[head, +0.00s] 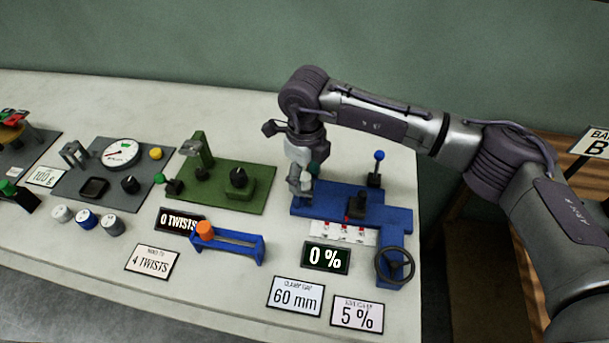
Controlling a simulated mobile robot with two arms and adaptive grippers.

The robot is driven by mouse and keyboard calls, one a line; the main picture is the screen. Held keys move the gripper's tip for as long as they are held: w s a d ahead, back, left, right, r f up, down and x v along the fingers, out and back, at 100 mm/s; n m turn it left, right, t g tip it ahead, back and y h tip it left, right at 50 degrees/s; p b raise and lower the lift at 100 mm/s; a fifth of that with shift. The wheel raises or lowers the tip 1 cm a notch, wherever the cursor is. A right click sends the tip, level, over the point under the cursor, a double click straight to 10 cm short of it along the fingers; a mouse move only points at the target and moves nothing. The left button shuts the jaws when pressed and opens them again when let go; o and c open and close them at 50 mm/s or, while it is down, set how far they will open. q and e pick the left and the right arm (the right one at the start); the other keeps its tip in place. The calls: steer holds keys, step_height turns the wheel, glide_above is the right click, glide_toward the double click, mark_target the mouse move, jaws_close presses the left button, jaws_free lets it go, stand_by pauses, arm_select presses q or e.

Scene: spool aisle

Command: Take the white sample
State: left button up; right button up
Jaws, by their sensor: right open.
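A small white cylinder (62,214), which looks like the white sample, stands at the left front of the table, left of a blue-and-white one and a grey one. My right gripper (301,186) points down over the left end of a blue fixture (400,217), far to the right of the white cylinder. It is open; I see nothing held in it, though its fingers are small and partly hidden. My left gripper is out of view.
The blue (88,219) and grey (112,225) cylinders stand close by the white one.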

steer(key=shift+f, duration=0.45)
steer(key=shift+c, duration=0.2)
steer(key=c, duration=1.1)
steer(key=shift+o, duration=0.2)
